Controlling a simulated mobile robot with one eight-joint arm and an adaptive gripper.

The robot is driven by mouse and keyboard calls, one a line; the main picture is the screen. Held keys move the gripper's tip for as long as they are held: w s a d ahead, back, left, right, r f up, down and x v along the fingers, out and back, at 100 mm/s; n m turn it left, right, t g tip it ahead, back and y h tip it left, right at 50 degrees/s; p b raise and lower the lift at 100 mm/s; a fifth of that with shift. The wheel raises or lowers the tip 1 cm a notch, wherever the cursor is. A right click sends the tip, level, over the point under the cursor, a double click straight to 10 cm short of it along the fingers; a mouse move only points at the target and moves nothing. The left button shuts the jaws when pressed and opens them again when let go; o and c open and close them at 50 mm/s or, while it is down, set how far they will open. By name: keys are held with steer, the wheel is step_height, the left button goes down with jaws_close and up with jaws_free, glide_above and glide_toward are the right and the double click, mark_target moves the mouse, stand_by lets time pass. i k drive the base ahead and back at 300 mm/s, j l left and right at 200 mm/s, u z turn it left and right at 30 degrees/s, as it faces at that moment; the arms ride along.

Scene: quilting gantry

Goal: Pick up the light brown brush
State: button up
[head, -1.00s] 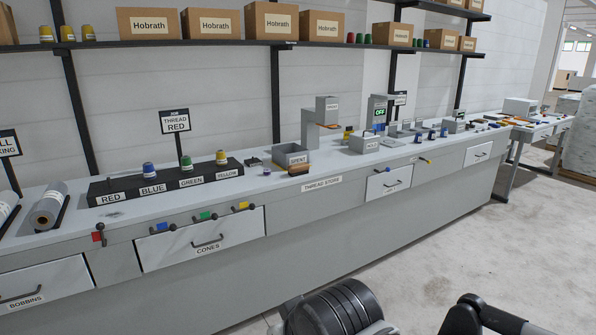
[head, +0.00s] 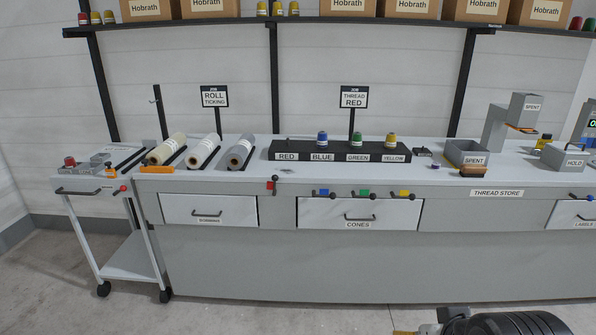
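A small brown, brush-like block (head: 473,170) with a darker lower part lies on the long grey counter (head: 440,178), near its front edge. Dark rounded parts of my own arm show at the bottom right, well below the counter. My gripper's fingers cannot be made out, and nothing of mine is near the brush.
A black cone rack (head: 315,150) holds blue and yellow cones. Fabric rolls (head: 203,150) lie to its left. A white cart (head: 92,185) stands at the left end. A HOLD box (head: 563,158) is at right. Drawer handles and coloured levers protrude from the front. Floor before the counter looks clear.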

mark_target(474, 170)
steer(key=i+l+u, duration=0.1)
steer(key=i+l, duration=0.45)
steer(key=i+l+u, duration=0.15)
steer(key=i+l, duration=0.4)
steer(key=i+l+u, duration=0.1)
steer(key=i+l, duration=0.5)
steer(key=i+l+u, duration=0.1)
steer(key=i+l, duration=0.4)
steer(key=l, duration=0.25)
